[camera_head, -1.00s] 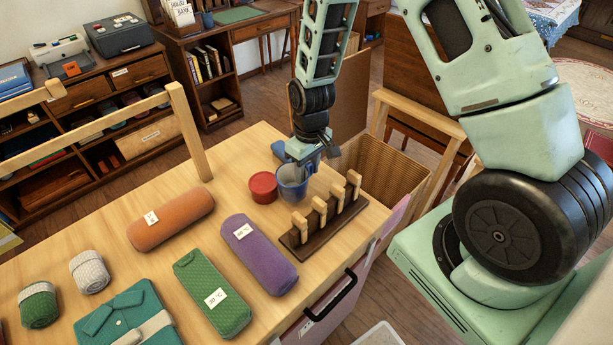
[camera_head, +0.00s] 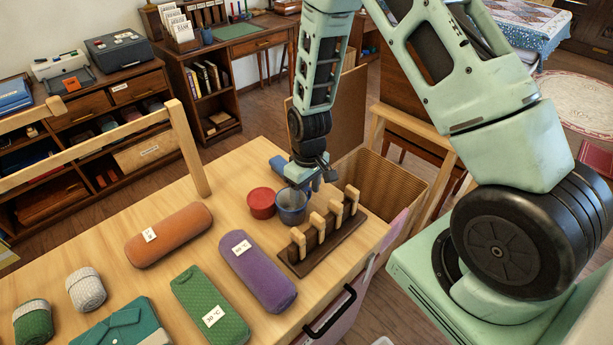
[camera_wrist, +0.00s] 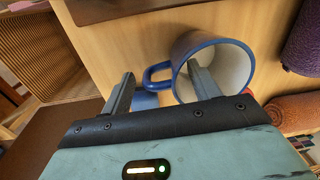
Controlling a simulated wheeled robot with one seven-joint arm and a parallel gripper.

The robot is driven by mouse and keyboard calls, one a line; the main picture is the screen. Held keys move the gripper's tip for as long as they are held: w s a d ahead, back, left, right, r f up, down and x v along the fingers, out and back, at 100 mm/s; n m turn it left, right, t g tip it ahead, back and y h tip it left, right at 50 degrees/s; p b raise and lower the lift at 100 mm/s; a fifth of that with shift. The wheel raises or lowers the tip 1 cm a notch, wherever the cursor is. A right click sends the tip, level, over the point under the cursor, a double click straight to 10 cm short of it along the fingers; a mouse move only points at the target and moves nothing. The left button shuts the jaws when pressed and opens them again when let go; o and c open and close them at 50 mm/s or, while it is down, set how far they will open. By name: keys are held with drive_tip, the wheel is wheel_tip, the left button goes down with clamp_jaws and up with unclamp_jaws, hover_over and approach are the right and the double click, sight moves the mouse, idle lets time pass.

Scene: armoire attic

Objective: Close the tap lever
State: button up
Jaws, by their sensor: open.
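No tap or tap lever can be made out in either view. A blue mug (camera_head: 292,210) with a pale inside stands on the wooden table, beside a round red object (camera_head: 261,203). My gripper (camera_head: 310,182) is at the mug's rim. In the wrist view my gripper (camera_wrist: 160,72) is open, its two fingers apart. The right finger overlaps the mug's opening (camera_wrist: 232,68) and seems to reach inside. The left finger is outside, beyond the blue handle (camera_wrist: 154,76), which shows between the fingers. Whether either finger touches the mug cannot be told.
A dark rack with wooden pegs (camera_head: 322,245) stands right of the mug. Purple (camera_head: 257,270), orange (camera_head: 168,235) and green (camera_head: 210,308) rolls or pouches lie nearer. A ribbed wooden bin (camera_head: 384,188) is beyond the table's right edge. A wooden rail (camera_head: 95,148) crosses the left.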

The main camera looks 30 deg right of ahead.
drive_tip(key=r, duration=0.3)
drive_tip(key=r+b, duration=0.1)
drive_tip(key=r, duration=0.6)
drive_tip(key=shift+d+r, duration=0.3)
drive_tip(key=shift+r, duration=0.1)
drive_tip(key=s+a+r+n, duration=0.2)
drive_tip(key=s+a+r, duration=0.4)
drive_tip(key=s+a, duration=0.2)
drive_tip(key=s+a+r+n, duration=0.2)
drive_tip(key=s+a+r, duration=0.3)
drive_tip(key=s+a, duration=0.3)
drive_tip(key=s, duration=0.4)
drive_tip(key=shift+s+a+r, duration=0.15)
drive_tip(key=shift+a+r, duration=0.15)
drive_tip(key=shift+r, duration=0.05)
drive_tip(key=shift+s+a+r+n, duration=0.15)
drive_tip(key=shift+s+n, duration=0.25)
drive_tip(key=shift+s, duration=0.8)
drive_tip(key=c, duration=0.7)
clamp_jaws()
